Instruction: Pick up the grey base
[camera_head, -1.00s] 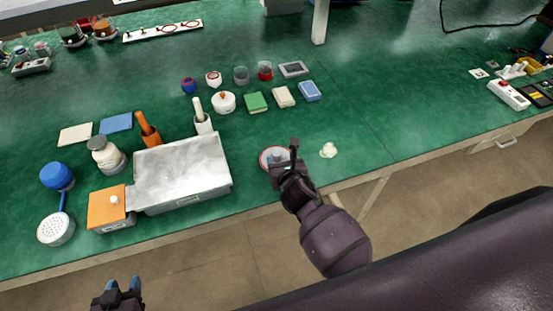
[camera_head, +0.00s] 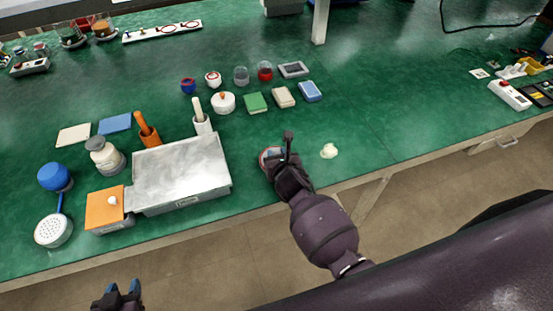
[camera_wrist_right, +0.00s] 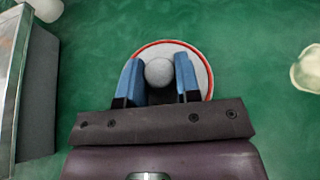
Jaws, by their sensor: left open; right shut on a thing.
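The grey base (camera_wrist_right: 196,62) is a round pale grey disc with a red rim and a grey ball-shaped knob on top. In the right wrist view it lies flat over the green table. My right gripper (camera_wrist_right: 159,78) has its blue fingers on either side of the knob, shut on it. In the head view my right gripper (camera_head: 275,156) is over the base near the table's front edge and hides most of it. I cannot tell whether the base is clear of the table. My left gripper (camera_head: 120,288) is open and empty, in front of the table at the lower left.
A metal box (camera_head: 182,168) stands left of my right gripper, with an orange-topped box (camera_head: 105,208) beside it. A cream blob-like piece (camera_head: 329,151) lies to the right. Green, cream and blue blocks (camera_head: 310,91) lie behind. The table's right half is mostly clear.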

